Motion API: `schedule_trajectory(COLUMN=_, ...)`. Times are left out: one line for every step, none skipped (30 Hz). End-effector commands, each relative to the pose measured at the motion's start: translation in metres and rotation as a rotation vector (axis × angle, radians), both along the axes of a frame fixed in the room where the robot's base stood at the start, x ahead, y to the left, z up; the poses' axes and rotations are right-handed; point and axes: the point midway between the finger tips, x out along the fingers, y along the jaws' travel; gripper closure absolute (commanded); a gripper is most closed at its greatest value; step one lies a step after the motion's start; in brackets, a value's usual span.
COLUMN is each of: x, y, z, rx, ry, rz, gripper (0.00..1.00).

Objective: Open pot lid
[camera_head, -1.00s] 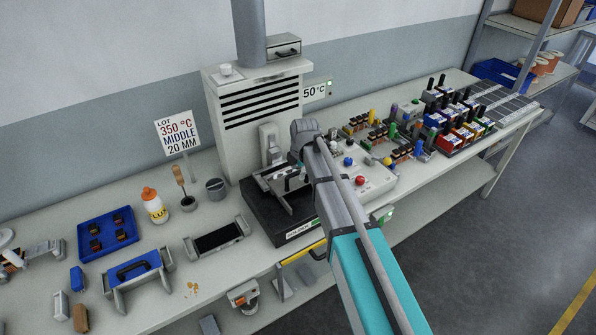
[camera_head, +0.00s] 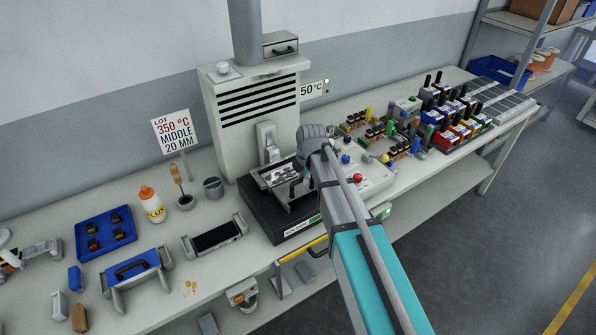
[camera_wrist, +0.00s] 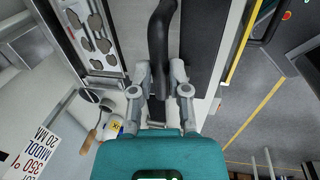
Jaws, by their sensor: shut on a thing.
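The solder pot (camera_head: 262,214) is a low black box in front of the grey vented tower. Its silver surface with dark patches (camera_head: 272,176) is uncovered at the back left. It also shows at the upper left in the wrist view (camera_wrist: 95,35). The lid (camera_wrist: 202,40) is a dark grey plate with a black curved handle (camera_wrist: 161,35), shifted beside that uncovered area. My gripper (camera_wrist: 160,72) is shut on the handle. In the head view my arm hides part of the lid and the pot's right side.
A control box with coloured buttons (camera_head: 365,180) stands right of the pot. A flux bottle (camera_head: 152,204), a small cup (camera_head: 214,187), a lot sign (camera_head: 174,133) and a black-topped tray (camera_head: 213,238) lie to the left. The tower (camera_head: 235,125) stands behind.

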Motion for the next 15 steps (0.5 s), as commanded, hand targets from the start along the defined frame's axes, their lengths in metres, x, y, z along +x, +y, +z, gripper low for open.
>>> schedule_trajectory(x=-0.0026, y=-0.0018, z=0.0000, rx=-0.001, ry=0.001, rz=0.000, gripper=1.00)
schedule_trajectory(x=-0.0024, y=-0.0019, z=0.0000, rx=-0.001, ry=0.001, rz=0.000, gripper=1.00)
schedule_trajectory(x=-0.0020, y=-0.0016, z=0.0000, rx=-0.001, ry=0.001, rz=0.000, gripper=1.00)
schedule_trajectory(x=-0.0016, y=-0.0015, z=0.0000, rx=-0.001, ry=0.001, rz=0.000, gripper=1.00)
schedule_trajectory(x=-0.0014, y=-0.0013, z=0.0000, rx=0.000, ry=0.000, rz=0.000, gripper=1.00)
schedule_trajectory(x=-0.0013, y=-0.0012, z=0.0001, rx=0.000, ry=0.000, rz=0.000, gripper=1.00)
schedule_trajectory(x=-0.0013, y=-0.0012, z=0.0001, rx=0.000, ry=0.000, rz=0.000, gripper=1.00)
schedule_trajectory(x=-0.0012, y=-0.0011, z=0.0001, rx=0.000, ry=0.000, rz=0.001, gripper=1.00)
schedule_trajectory(x=-0.0012, y=-0.0010, z=0.0001, rx=0.000, ry=0.000, rz=0.001, gripper=0.76)
schedule_trajectory(x=-0.0012, y=-0.0010, z=0.0001, rx=0.000, ry=0.000, rz=0.000, gripper=0.71)
schedule_trajectory(x=-0.0011, y=-0.0010, z=0.0001, rx=0.000, ry=0.000, rz=0.000, gripper=0.65)
schedule_trajectory(x=-0.0011, y=-0.0010, z=0.0001, rx=0.000, ry=0.000, rz=0.000, gripper=0.57)
schedule_trajectory(x=-0.0011, y=-0.0010, z=0.0001, rx=0.000, ry=0.000, rz=0.000, gripper=0.52)
schedule_trajectory(x=-0.0011, y=-0.0009, z=0.0000, rx=0.000, ry=0.000, rz=0.000, gripper=0.46)
schedule_trajectory(x=-0.0011, y=-0.0010, z=0.0001, rx=0.000, ry=0.000, rz=0.000, gripper=0.43)
